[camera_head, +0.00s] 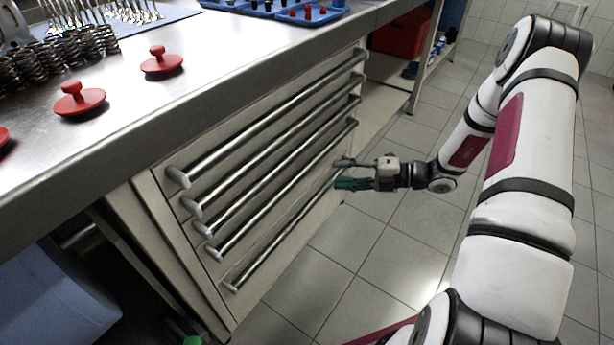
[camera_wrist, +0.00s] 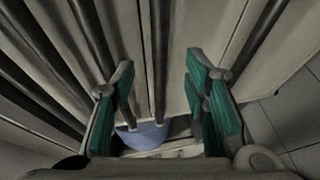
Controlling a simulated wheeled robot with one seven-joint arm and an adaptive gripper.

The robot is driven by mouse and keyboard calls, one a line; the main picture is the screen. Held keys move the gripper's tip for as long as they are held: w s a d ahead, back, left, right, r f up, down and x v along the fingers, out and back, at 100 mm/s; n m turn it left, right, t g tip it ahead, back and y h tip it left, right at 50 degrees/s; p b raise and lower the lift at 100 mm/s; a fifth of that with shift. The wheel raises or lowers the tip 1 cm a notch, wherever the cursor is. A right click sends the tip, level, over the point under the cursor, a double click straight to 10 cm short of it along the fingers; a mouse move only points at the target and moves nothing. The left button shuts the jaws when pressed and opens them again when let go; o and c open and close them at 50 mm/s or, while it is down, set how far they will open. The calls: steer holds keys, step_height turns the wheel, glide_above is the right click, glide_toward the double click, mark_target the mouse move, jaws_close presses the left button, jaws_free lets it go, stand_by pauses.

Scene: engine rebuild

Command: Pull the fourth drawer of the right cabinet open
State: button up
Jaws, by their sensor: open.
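The cabinet (camera_head: 160,215) under the worktop has several stacked drawers with long metal bar handles. The lowest visible handle (camera_head: 280,236) runs along the lower part of the front, and no drawer is visibly pulled out. My gripper (camera_head: 337,173) is at the far right end of this handle, its green-padded fingers pointing to the cabinet. In the wrist view my gripper (camera_wrist: 160,95) is open, and a thin dark bar (camera_wrist: 159,60) shows between the fingers. Contact with the bar cannot be told. The far end of the lowest handle is partly hidden by the fingers.
The steel worktop (camera_head: 225,75) overhangs the drawers and carries red knobbed parts (camera_head: 162,62), springs (camera_head: 60,55) and a blue tray (camera_head: 270,10). A blue bin (camera_head: 55,300) stands at lower left. Tiled floor (camera_head: 365,270) is clear before the cabinet. A red box (camera_head: 400,35) sits beyond.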

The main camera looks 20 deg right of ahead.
mark_target(307, 173)
steer(key=b+x, duration=0.3)
steer(key=x, duration=0.7)
jaws_close()
